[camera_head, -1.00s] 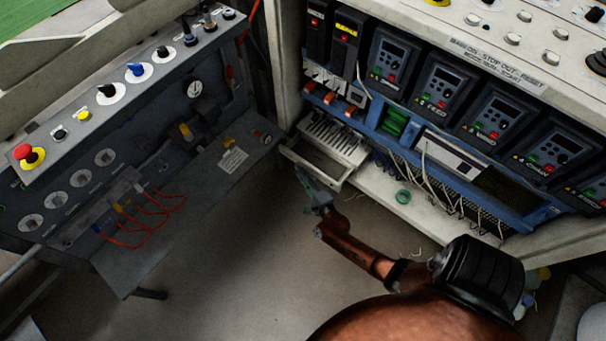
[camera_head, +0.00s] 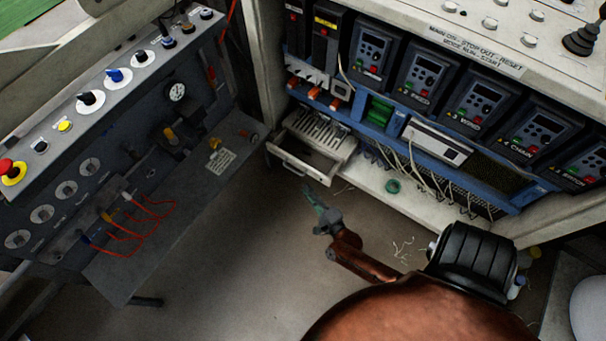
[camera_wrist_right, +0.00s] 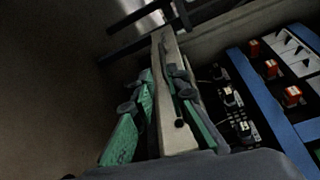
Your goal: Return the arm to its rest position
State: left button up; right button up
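My right arm (camera_head: 365,262) reaches from the lower right over bare floor in the head view. Its right gripper (camera_head: 308,192) has green fingers and points up toward an open pale drawer (camera_head: 303,166). A small gap seems to separate the fingertips from the drawer front. In the right wrist view the two fingers of the right gripper (camera_wrist_right: 158,75) stand apart. A pale beige bar (camera_wrist_right: 178,135) shows between them, with no clear contact, so the gripper looks empty. My left arm and left gripper are not in view.
A cabinet with drive units (camera_head: 425,75) and a pale lower ledge (camera_head: 430,205) stands behind the gripper. A grey console (camera_head: 180,230) with red wires is at left. The floor (camera_head: 235,285) between is clear.

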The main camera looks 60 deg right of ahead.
jog(key=shift+s+a, duration=0.1)
jog(key=shift+s, duration=0.15)
dwell(0.4)
